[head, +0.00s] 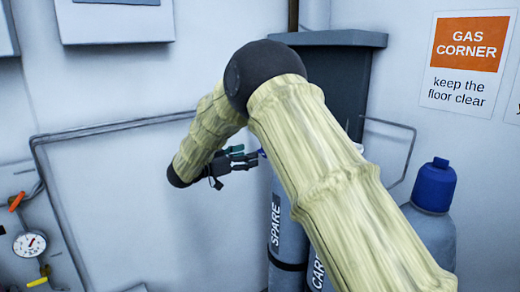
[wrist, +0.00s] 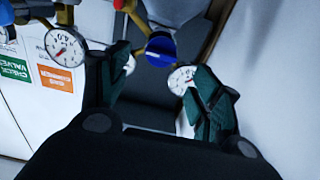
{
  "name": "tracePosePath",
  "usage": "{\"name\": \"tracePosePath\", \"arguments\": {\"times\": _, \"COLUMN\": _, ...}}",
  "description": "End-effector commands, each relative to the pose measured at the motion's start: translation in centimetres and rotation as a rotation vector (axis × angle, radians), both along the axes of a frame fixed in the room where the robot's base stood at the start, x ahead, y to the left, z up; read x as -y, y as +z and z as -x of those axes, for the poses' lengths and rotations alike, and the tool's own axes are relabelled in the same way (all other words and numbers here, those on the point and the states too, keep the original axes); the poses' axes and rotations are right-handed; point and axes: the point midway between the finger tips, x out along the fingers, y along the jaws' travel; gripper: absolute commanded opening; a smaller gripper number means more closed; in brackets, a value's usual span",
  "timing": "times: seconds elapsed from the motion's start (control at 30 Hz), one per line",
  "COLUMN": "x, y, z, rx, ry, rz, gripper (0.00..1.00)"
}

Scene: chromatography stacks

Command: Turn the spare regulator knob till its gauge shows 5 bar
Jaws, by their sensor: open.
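My gripper (wrist: 158,72) is open, with its two green-padded fingers apart and nothing held. In the wrist view a blue knob (wrist: 160,48) shows ahead of the fingertips, between them in the picture; I cannot tell whether they touch it. A white gauge with a red needle (wrist: 180,78) sits beside the right finger, partly covered; its reading is too small to tell. In the head view my gripper (head: 240,158) points right, just above the grey cylinder marked SPARE (head: 275,225). My arm hides most of the spare regulator there.
Another gauge (wrist: 66,46) is at the upper left of the wrist view. A second grey cylinder (head: 317,276) stands beside SPARE, and a blue-capped cylinder (head: 433,187) at right. A wall panel gauge (head: 30,243) and pipes (head: 110,125) are at left.

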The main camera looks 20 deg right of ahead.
Motion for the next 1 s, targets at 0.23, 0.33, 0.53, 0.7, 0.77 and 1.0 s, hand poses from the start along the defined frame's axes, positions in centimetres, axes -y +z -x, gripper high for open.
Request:
{"name": "tracePosePath", "arguments": {"times": 0.23, "x": 3.7, "y": 0.3, "z": -1.3, "rx": -0.001, "ry": 0.000, "rz": 0.000, "gripper": 0.64}}
{"name": "tracePosePath", "arguments": {"times": 0.33, "x": 4.7, "y": 0.1, "z": -1.7, "rx": -0.001, "ry": 0.000, "rz": -0.001, "gripper": 0.64}}
{"name": "tracePosePath", "arguments": {"times": 0.53, "x": 5.8, "y": 0.0, "z": -2.1, "rx": 0.000, "ry": 0.001, "rz": 0.000, "gripper": 0.64}}
{"name": "tracePosePath", "arguments": {"times": 0.7, "x": 5.9, "y": -0.1, "z": -2.1, "rx": 0.000, "ry": 0.001, "rz": 0.000, "gripper": 0.64}}
{"name": "tracePosePath", "arguments": {"times": 0.77, "x": 5.9, "y": -0.1, "z": -2.1, "rx": 0.000, "ry": 0.001, "rz": 0.000, "gripper": 0.64}}
{"name": "tracePosePath", "arguments": {"times": 1.0, "x": 5.9, "y": -0.1, "z": -2.1, "rx": 0.000, "ry": 0.001, "rz": 0.000, "gripper": 0.33}}
